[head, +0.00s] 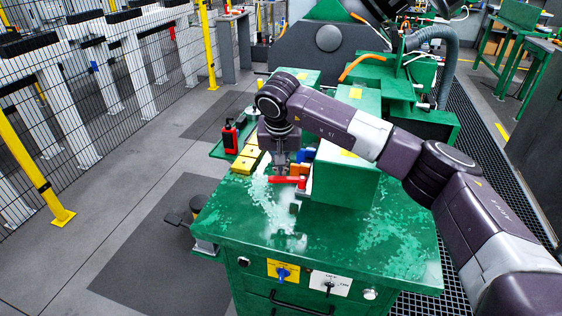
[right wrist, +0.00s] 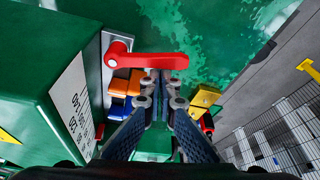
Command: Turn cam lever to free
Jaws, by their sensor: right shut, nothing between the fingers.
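The red cam lever (head: 287,180) sits at the side of the green block on the cabinet top. In the right wrist view the lever (right wrist: 150,61) has its round hub at the left, on a pale plate beside the block, and its arm points right. My right gripper (head: 280,168) points down at the lever. In the right wrist view its fingertips (right wrist: 162,79) are together and empty, at the near edge of the lever arm. I cannot tell whether they touch it. My left gripper is not in view.
The green block (head: 345,185) stands close beside the lever. Blue and orange blocks (right wrist: 121,96) lie near the hub. Yellow blocks (head: 246,160) and a red-and-black item (head: 230,137) are at the left. The front of the green cabinet top (head: 330,235) is clear.

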